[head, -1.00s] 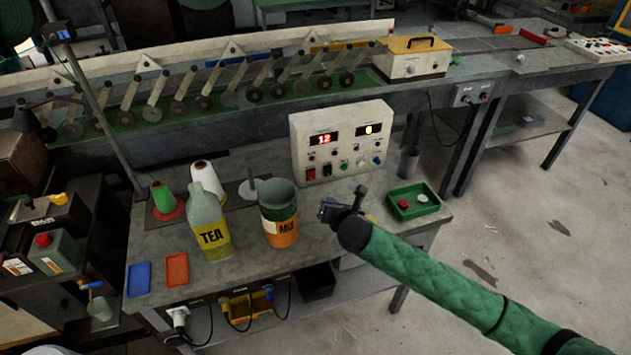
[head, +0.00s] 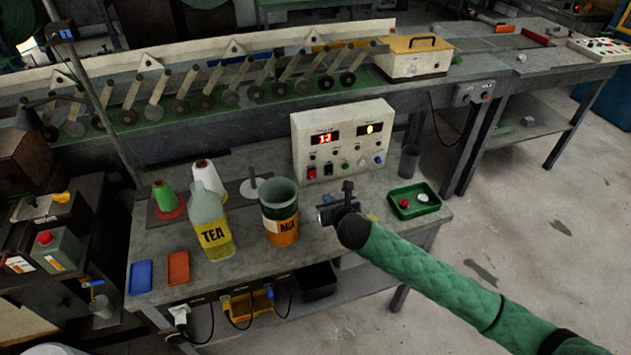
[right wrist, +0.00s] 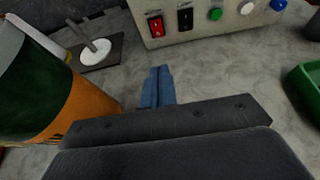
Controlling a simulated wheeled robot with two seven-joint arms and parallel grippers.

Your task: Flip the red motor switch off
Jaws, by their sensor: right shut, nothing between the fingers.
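The control box (head: 343,143) is pale with two lit displays and stands at the back of the bench. Its red switch (head: 312,174) is at the lower left of the front panel. In the right wrist view the red switch (right wrist: 155,27) is at the top, left of a black switch (right wrist: 185,20). My right gripper (head: 325,212) is in front of the box, above the bench and apart from the switch. Its blue fingers (right wrist: 157,87) are shut together with nothing between them. My left gripper is not in view.
A MIX can (head: 281,228) stands just left of my right gripper. A TEA bottle (head: 212,235) is farther left. A green tray (head: 400,211) with small buttons is on the right, and a dark cup (head: 409,160) stands behind it. Bare bench lies between gripper and box.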

